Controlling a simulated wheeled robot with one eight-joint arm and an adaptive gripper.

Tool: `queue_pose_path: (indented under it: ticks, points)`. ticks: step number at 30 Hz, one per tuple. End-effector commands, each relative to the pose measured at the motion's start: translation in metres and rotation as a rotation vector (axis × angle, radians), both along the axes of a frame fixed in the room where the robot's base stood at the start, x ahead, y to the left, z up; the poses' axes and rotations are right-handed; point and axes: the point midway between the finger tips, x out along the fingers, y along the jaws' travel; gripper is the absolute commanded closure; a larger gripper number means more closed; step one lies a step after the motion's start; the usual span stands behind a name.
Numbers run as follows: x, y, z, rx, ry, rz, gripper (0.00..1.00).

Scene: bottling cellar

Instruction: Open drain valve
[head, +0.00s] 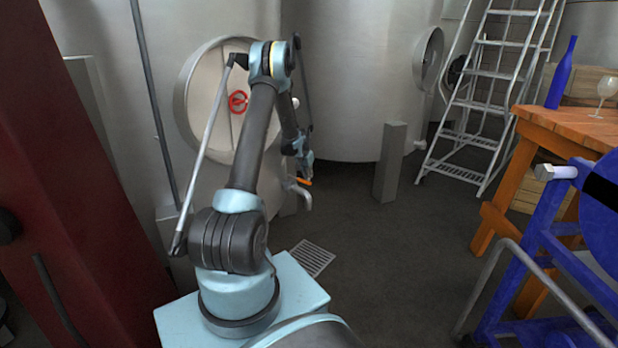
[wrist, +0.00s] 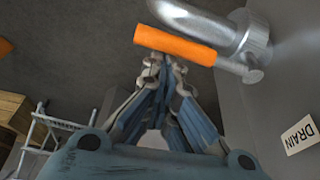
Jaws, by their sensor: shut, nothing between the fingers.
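The drain valve's orange lever handle (wrist: 177,45) lies across the top middle of the wrist view, joined at its right end to the metal drain pipe (wrist: 258,35). In the head view the orange handle (head: 303,181) and the curved spout (head: 304,198) show low on the tank. My gripper (wrist: 165,60) is shut and empty. Its fingertips are right by the handle's underside in the picture; I cannot tell whether they touch it. In the head view my gripper (head: 308,169) is small beside the handle. A "DRAIN" label (wrist: 299,135) is on the tank wall at right.
A floor grate (head: 311,258) lies below the spout. A grey post (head: 389,162) stands right of the valve. A ladder (head: 485,95), an orange wooden table (head: 575,125) and a blue machine (head: 560,230) are at the right. The floor between is clear.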

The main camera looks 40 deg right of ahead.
Motion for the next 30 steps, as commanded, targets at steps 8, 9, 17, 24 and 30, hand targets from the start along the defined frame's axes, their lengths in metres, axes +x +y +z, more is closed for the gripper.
queue_pose_path:
  ticks: [8,9,17,24,30]
  points:
    - [-0.001,0.005,0.014,0.0,0.0,0.0,1.0]
    - [-0.001,0.007,0.019,0.0,0.0,0.0,1.0]
    - [-0.004,0.021,0.056,0.0,0.001,0.002,1.0]
    - [-0.006,0.031,0.083,0.0,0.001,0.002,1.0]
    - [-0.005,0.036,0.092,0.0,0.001,0.003,1.0]
